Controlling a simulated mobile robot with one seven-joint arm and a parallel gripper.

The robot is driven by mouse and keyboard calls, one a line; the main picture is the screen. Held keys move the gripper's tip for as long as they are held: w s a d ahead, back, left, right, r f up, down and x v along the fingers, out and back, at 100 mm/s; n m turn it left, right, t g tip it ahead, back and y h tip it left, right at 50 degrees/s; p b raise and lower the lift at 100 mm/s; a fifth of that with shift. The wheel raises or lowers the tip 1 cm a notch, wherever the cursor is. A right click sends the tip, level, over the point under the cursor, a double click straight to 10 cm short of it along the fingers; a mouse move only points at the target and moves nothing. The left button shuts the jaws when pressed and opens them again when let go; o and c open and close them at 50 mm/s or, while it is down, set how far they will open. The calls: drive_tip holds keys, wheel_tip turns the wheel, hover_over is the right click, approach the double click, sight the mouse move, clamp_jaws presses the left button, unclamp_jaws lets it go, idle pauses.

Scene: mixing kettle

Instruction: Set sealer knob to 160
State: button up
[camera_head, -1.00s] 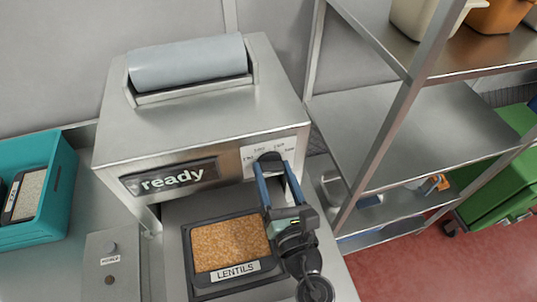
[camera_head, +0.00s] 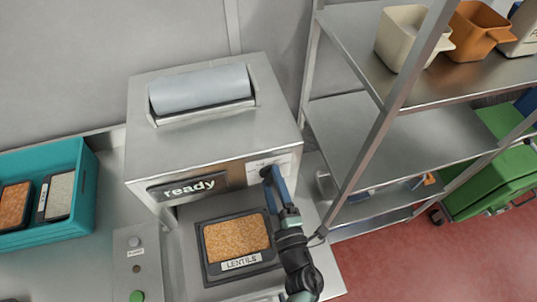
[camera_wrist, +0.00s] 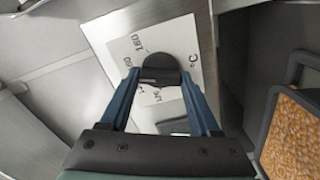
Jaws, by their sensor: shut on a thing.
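The steel sealer (camera_head: 235,127) stands on the counter with a lit "ready" display (camera_head: 188,188) on its front. Its black knob (camera_wrist: 160,68) sits on a white dial plate (camera_wrist: 192,48) with printed numbers, "160" among them, and a "°C" mark. My gripper (camera_wrist: 161,77) is shut on the knob, one blue finger on each side of it. In the head view my gripper (camera_head: 270,177) reaches the sealer's right front and mostly hides the knob and dial. The knob's pointer is not clear enough to read a setting.
A tray labelled LENTILS (camera_head: 203,258) lies beneath the sealer front, left of my arm. A teal crate (camera_head: 88,195) with trays stands at left, and a button box (camera_head: 140,262) nearby. A steel shelf rack (camera_head: 372,137) rises close on the right.

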drive_tip(key=o, duration=1.4)
drive_tip(key=shift+b, duration=0.35)
drive_tip(key=p+v, duration=0.1)
drive_tip(key=v, duration=0.6)
